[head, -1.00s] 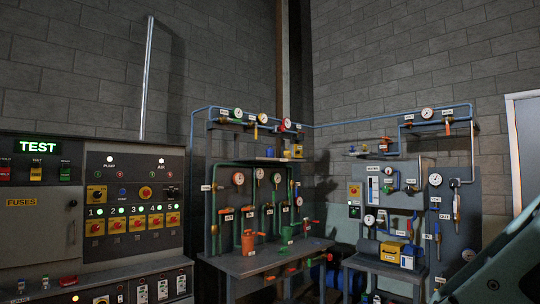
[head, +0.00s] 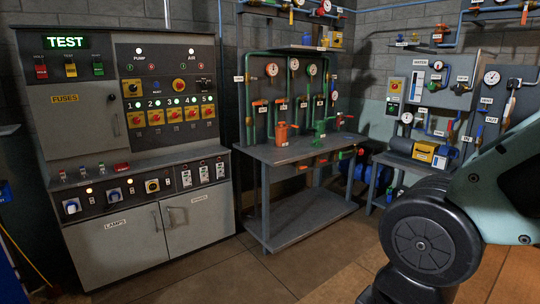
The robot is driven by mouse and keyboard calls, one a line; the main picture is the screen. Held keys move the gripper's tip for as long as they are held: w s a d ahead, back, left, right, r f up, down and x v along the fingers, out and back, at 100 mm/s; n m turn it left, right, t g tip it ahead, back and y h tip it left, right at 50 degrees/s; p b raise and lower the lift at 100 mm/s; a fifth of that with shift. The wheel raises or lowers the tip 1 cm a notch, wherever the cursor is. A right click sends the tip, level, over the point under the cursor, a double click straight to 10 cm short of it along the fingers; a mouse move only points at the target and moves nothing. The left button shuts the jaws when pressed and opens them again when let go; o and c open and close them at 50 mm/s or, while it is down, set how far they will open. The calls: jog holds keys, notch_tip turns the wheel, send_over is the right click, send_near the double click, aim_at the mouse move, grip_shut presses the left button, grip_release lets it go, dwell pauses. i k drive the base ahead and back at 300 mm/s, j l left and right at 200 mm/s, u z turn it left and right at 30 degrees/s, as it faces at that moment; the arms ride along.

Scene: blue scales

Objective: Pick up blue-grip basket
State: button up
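I cannot make out a blue-grip basket in the head view. Part of my own arm fills the lower right of the picture, but my gripper is outside the frame. Whether it holds anything is hidden.
A grey control cabinet (head: 120,247) with a TEST sign stands at the left. A grey workbench (head: 271,152) with gauges, pipes and an orange can (head: 282,134) stands in the middle. A second bench with a yellow box (head: 424,151) is at the right. Brown floor (head: 190,277) is clear in front.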

aim_at(306, 39)
jog(key=i+u, duration=0.2)
jog(key=i, duration=1.75)
